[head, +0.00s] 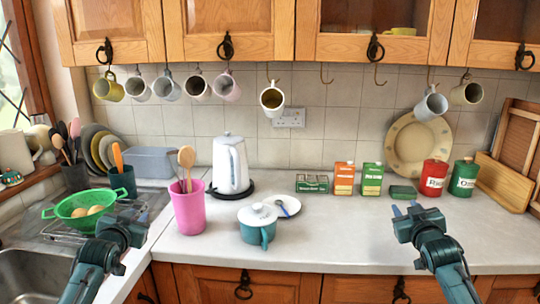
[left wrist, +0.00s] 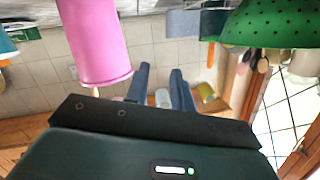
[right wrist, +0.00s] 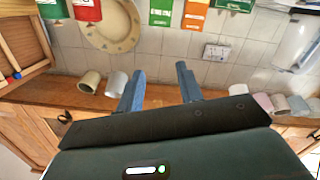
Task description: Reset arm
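My left gripper (head: 134,212) is over the draining area at the left, between the green colander (head: 85,205) and the pink utensil pot (head: 188,208). Its two fingers (left wrist: 160,82) are apart with nothing between them in the left wrist view, which is upside down. My right gripper (head: 404,209) is above the right part of the worktop, in front of the dark green box (head: 403,192). Its fingers (right wrist: 160,82) are also apart and empty in the right wrist view. Neither gripper touches any object that I can see.
A teal lidded pot (head: 257,230) and a saucer (head: 287,207) are mid-worktop, with a white kettle (head: 231,165) behind. Cartons (head: 344,180) and red (head: 433,178) and green tins (head: 463,178) stand at the back right. Mugs hang from hooks above. The front right worktop (head: 345,245) is clear.

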